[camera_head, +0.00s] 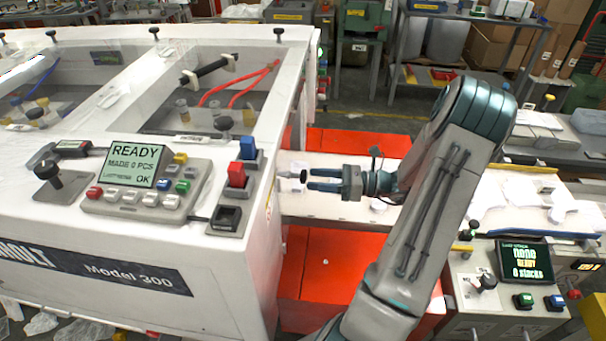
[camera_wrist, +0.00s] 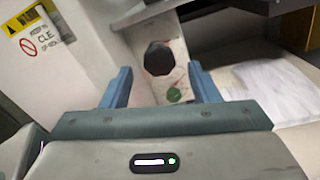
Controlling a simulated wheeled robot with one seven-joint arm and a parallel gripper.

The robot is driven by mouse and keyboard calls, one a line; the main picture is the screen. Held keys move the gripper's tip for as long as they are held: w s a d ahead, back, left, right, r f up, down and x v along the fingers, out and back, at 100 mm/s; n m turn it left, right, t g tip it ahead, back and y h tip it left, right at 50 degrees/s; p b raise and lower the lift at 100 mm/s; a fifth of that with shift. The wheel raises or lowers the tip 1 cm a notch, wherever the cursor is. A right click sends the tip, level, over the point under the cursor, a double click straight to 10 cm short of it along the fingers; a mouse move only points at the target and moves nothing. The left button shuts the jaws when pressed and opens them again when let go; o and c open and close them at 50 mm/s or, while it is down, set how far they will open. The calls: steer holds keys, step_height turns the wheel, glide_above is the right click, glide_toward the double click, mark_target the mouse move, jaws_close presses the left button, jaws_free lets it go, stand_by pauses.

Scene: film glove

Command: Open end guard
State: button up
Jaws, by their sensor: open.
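The end guard is hard to tell apart from the white machine's end; a pale plate (camera_wrist: 178,78) with a dark round knob (camera_wrist: 158,58) and a green mark shows in the wrist view. In the head view a dark knob (camera_head: 303,177) on a light stem sticks out from the machine's right end. My gripper (camera_head: 311,179) is open, with its blue fingers pointing left at this knob. In the wrist view the knob lies between the fingertips and slightly beyond them. I see no contact, and nothing is held.
The white machine (camera_head: 235,265) fills the left, with a READY screen (camera_head: 134,164) and red switch (camera_head: 236,174) near its end. An orange-red base (camera_head: 335,275) lies below my arm. A second control panel (camera_head: 505,290) stands at the right. A warning label (camera_wrist: 38,32) is beside the plate.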

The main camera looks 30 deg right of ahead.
mark_target(304, 178)
steer(key=shift+p+x, duration=0.3)
steer(key=shift+x, duration=1.85)
jaws_close()
steer(key=shift+s+d, duration=0.1)
